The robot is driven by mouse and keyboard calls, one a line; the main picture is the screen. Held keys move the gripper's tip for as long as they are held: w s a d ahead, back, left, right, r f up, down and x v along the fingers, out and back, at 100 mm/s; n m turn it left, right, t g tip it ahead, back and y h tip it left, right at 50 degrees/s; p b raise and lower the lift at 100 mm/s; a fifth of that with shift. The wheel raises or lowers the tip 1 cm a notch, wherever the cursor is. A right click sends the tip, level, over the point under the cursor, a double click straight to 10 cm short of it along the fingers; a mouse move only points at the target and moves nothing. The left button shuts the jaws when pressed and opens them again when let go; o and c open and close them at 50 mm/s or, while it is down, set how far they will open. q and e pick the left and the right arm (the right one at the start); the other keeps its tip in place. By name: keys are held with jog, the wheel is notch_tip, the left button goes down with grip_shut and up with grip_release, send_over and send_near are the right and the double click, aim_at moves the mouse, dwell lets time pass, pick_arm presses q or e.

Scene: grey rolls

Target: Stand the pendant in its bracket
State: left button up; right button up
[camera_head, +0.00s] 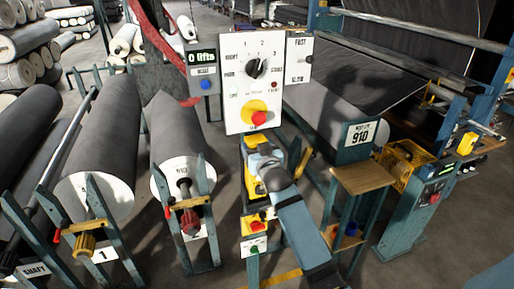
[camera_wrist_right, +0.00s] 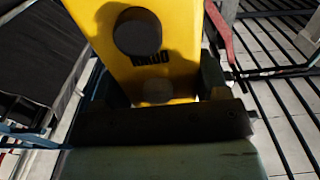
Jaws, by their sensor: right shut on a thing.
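The yellow pendant (camera_head: 252,182) is in the middle of the head view, in front of the post below the white control panel. My right gripper (camera_head: 265,165) is shut on it, with my arm coming up from the bottom. In the right wrist view the pendant (camera_wrist_right: 150,50) fills the upper middle, with a dark round button and black lettering on its face. Its lower end is close to the dark bar of my gripper (camera_wrist_right: 155,120). Teal parts behind the pendant may belong to the bracket; I cannot make out the bracket clearly or tell whether they touch. My left gripper is out of view.
The white panel (camera_head: 253,85) with dial and red button stands just above my gripper. Grey rolls (camera_head: 180,130) on teal stands are left. A small wooden-topped stand (camera_head: 362,178) and machine frame are right. A yellow button box (camera_head: 250,224) sits lower on the post.

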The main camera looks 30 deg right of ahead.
jog(key=shift+r, duration=0.15)
dwell(0.5)
jog(key=shift+f+b, duration=0.75)
jog(key=shift+f, duration=0.75)
jog(key=o, duration=1.8)
jog(key=shift+f, duration=0.1)
